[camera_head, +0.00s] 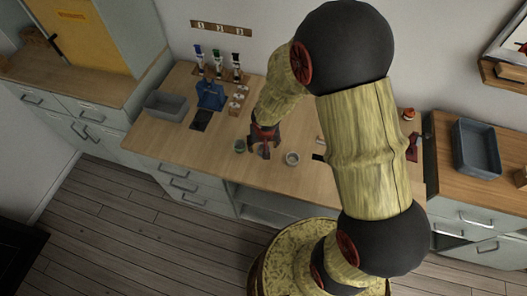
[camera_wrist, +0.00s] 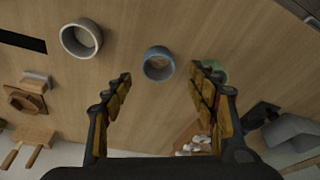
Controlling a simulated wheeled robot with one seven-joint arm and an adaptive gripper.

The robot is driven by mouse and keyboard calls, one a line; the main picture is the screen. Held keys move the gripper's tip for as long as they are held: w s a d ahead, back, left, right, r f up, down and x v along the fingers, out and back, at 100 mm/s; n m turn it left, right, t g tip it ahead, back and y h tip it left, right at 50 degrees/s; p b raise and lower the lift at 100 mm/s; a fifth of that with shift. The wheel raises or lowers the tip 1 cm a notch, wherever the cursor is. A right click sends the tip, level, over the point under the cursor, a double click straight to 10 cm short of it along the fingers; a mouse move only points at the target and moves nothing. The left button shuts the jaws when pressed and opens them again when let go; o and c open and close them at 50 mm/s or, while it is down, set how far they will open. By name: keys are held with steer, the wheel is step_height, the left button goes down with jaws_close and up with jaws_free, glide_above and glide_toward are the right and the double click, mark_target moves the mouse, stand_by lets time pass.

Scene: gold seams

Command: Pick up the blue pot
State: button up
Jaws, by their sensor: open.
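The blue pot (camera_wrist: 147,70) stands on the wooden worktop in the wrist view, a small round open pot with a blue rim. It lies just ahead of my gripper (camera_wrist: 161,76), in line with the gap between the fingertips. My gripper is open with nothing between its fingers. In the head view my gripper (camera_head: 264,138) is low over the worktop, and the blue pot is largely hidden there. A white pot (camera_wrist: 68,40) stands to the left in the wrist view. A green pot (camera_wrist: 219,68) is partly behind the right finger.
In the head view, a grey bin (camera_head: 165,105), a blue stand (camera_head: 211,96) and several bottles stand at the back left of the worktop (camera_head: 190,147). A side counter at right holds a grey tray (camera_head: 477,150). The worktop's front left is clear.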

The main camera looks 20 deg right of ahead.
steer(key=b+x, duration=0.1)
steer(key=x, duration=0.4)
steer(key=shift+d+b, duration=0.1)
steer(key=shift+b, duration=0.25)
steer(key=shift+r, duration=0.1)
steer(key=shift+c, duration=0.2)
steer(key=c, duration=0.7)
steer(key=shift+c, duration=0.7)
